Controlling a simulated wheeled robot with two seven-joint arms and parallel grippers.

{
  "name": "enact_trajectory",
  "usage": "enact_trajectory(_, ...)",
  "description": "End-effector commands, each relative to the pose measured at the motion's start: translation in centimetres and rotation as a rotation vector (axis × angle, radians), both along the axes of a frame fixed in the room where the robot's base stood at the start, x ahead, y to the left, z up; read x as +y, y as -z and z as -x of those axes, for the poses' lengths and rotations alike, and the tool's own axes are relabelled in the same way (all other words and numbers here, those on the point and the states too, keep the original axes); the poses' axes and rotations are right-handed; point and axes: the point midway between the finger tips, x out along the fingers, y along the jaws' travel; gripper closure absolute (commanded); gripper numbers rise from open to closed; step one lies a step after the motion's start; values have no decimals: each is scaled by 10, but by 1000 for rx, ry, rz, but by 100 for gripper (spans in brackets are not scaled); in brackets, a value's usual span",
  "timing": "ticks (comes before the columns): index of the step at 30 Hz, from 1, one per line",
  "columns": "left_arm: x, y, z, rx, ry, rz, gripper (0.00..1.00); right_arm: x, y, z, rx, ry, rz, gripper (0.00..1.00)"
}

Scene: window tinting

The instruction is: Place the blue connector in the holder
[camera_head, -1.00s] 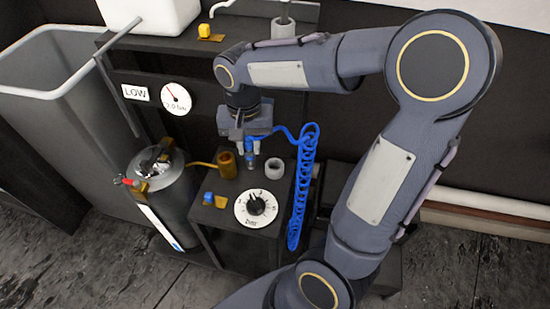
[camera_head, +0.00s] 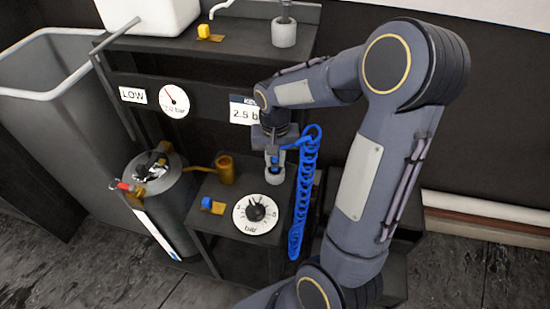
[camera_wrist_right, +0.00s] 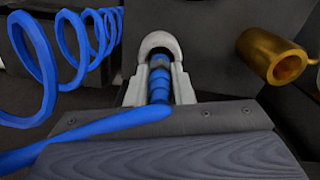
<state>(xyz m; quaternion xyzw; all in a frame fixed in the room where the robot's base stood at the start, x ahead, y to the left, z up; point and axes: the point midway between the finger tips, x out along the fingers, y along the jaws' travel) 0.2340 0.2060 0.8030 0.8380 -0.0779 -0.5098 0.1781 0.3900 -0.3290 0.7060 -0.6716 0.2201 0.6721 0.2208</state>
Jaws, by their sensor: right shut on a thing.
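The blue connector (camera_head: 274,160) is in the jaws of my right gripper (camera_head: 273,158), with its coiled blue hose (camera_head: 303,200) hanging to the right. The grey cup-shaped holder (camera_head: 275,175) stands on the small dark table, directly under the gripper. The connector's lower end is at or in the holder's mouth; how deep it sits is hidden. In the right wrist view the connector (camera_wrist_right: 159,84) lies between the two grey fingers, with the grey holder's rim behind their tips. My left gripper is not in view.
A brass cup (camera_head: 225,170) stands left of the holder. A dial (camera_head: 256,214) and a small blue block on a yellow piece (camera_head: 212,205) are at the table's front. A metal tank (camera_head: 170,205) stands to the left. A second grey cup (camera_head: 284,32) is on the upper shelf.

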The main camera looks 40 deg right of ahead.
Motion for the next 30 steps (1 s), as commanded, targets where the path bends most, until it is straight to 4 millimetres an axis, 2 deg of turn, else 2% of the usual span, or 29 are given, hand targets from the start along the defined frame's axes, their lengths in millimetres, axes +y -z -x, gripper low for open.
enact_trajectory(8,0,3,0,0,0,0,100,0,4,0,0,0,0,100)
enact_trajectory(9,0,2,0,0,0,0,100,0,2,0,0,0,0,74)
enact_trajectory(13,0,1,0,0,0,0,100,0,2,0,0,0,0,57)
enact_trajectory(23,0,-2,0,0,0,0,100,0,-2,0,-1,0,1,57)
enact_trajectory(26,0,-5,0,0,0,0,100,0,-13,-1,-3,0,1,57)
enact_trajectory(30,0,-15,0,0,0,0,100,0,-42,-1,-7,0,1,57)
